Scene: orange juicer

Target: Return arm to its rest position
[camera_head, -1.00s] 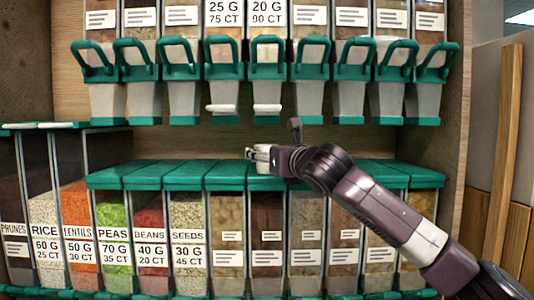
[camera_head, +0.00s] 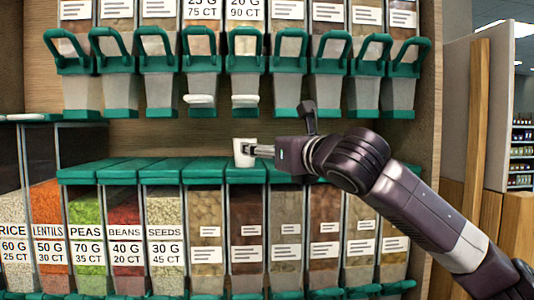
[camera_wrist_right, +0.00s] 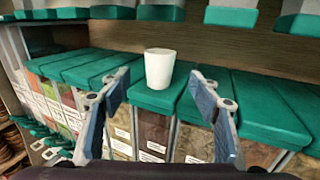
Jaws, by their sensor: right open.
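A white cup (camera_head: 244,152) stands upright on the green lids of the lower bins. It also shows in the right wrist view (camera_wrist_right: 160,68), in front of and between my fingers, with nothing gripping it. My right gripper (camera_head: 262,150) reaches in from the right, just to the right of the cup in the head view. In the wrist view my right gripper (camera_wrist_right: 158,82) is open and empty, its two fingers spread wide apart. My left gripper is in neither view.
Upper dispensers (camera_head: 202,80) with green handles hang above the cup. Lower bins (camera_head: 126,230) with green lids (camera_head: 207,172) hold dry foods. A wooden side panel (camera_head: 425,140) stands at right, with a white partition (camera_head: 495,110) beyond. The space in front of the shelf looks clear.

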